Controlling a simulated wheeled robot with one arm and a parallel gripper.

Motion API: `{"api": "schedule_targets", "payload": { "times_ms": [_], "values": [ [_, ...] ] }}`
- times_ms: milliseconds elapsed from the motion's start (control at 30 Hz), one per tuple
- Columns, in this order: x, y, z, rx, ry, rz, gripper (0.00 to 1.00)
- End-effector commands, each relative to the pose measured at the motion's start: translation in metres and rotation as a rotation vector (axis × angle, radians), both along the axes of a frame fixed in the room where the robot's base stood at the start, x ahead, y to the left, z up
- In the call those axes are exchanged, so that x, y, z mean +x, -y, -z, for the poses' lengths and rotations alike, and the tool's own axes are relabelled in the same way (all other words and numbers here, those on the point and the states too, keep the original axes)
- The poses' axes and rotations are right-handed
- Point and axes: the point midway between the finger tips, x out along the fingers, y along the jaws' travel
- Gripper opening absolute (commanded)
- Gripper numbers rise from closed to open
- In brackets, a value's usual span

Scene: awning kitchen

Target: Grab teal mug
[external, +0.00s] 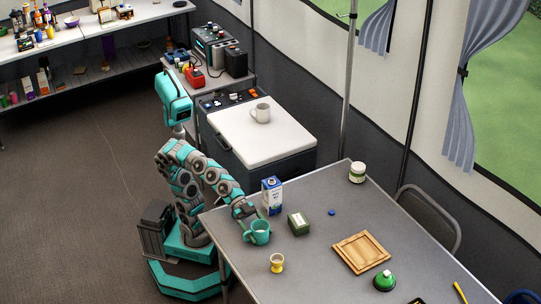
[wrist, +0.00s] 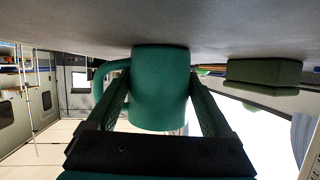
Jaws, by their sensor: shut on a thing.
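The teal mug (external: 259,233) stands at the near left part of the grey table in the external view. My gripper (external: 244,213) reaches it from above and behind. In the wrist view the teal mug (wrist: 160,88) sits between the two fingers of my gripper (wrist: 160,105), one on each side of its body. The gripper is shut on the mug. Its handle is at the left in the wrist view, outside the left finger. The wrist picture is upside down, with the grey tabletop along the top, and the mug's base looks to be at or very near it.
A green box (external: 298,223) and a blue-white carton (external: 272,196) stand close to the mug. A yellow cup (external: 277,263), a wooden board (external: 361,252), a green-topped item (external: 384,280) and a white jar (external: 357,172) are also on the table (external: 325,270). The table's middle has free room.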

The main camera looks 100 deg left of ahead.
Motion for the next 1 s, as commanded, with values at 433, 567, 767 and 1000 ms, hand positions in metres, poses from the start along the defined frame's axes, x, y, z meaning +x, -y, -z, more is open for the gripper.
{"api": "schedule_targets", "payload": {
  "times_ms": [433, 567, 767, 1000],
  "values": [
    [0.0, 0.0, 0.0, 0.0, 0.0, 0.0, 0.23],
    [0.0, 0.0, -0.002, -0.001, 0.001, 0.0, 0.23],
    [0.001, 0.0, -0.011, -0.002, 0.003, -0.001, 0.23],
    [0.0, 0.0, -0.031, 0.001, 0.003, 0.0, 0.23]
  ]
}}
